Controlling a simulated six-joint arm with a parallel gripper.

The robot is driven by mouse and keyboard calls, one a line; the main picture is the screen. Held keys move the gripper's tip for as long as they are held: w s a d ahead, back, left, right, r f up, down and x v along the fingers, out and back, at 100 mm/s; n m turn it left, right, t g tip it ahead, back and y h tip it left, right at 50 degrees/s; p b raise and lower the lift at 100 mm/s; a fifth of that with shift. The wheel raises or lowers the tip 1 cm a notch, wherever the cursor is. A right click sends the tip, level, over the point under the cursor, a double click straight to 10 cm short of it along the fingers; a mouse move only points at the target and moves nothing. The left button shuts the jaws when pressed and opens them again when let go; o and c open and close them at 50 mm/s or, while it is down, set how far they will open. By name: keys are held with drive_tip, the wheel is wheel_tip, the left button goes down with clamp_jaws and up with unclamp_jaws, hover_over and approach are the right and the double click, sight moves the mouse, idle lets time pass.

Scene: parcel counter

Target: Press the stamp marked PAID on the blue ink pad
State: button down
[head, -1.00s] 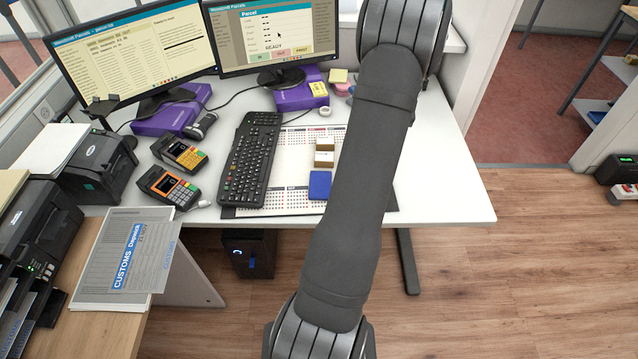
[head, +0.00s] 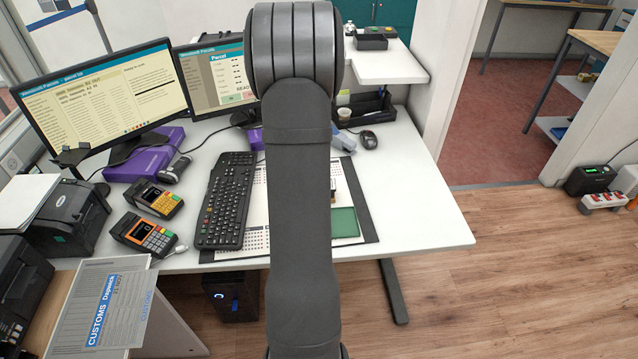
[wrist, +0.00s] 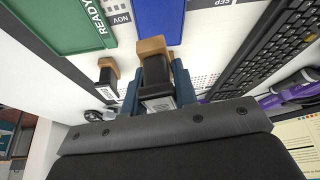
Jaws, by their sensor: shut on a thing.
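In the wrist view my gripper (wrist: 157,84) is shut on a stamp (wrist: 153,62) with a dark handle and a wooden block. A small pale label shows on its handle end, but I cannot read it. The blue ink pad (wrist: 160,18) lies beyond the held stamp, near the top edge; I cannot tell the gap between them. A second stamp (wrist: 108,72) of the same kind stands to the left of my gripper, its label too small to read. In the head view my arm hides the gripper, the held stamp and the blue pad.
A green pad marked READY (wrist: 62,24) lies left of the blue one and also shows in the head view (head: 345,223). The keyboard (head: 227,200) is close on the left. Card terminals (head: 145,233) and monitors (head: 100,92) stand further left. The desk's right front (head: 425,222) is clear.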

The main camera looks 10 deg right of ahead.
drive_tip(key=shift+s+a+f, duration=0.15)
drive_tip(key=shift+s+a, duration=0.1)
drive_tip(key=shift+f, duration=2.7)
drive_tip(key=shift+f, duration=0.25)
drive_tip(key=shift+r, duration=3.05)
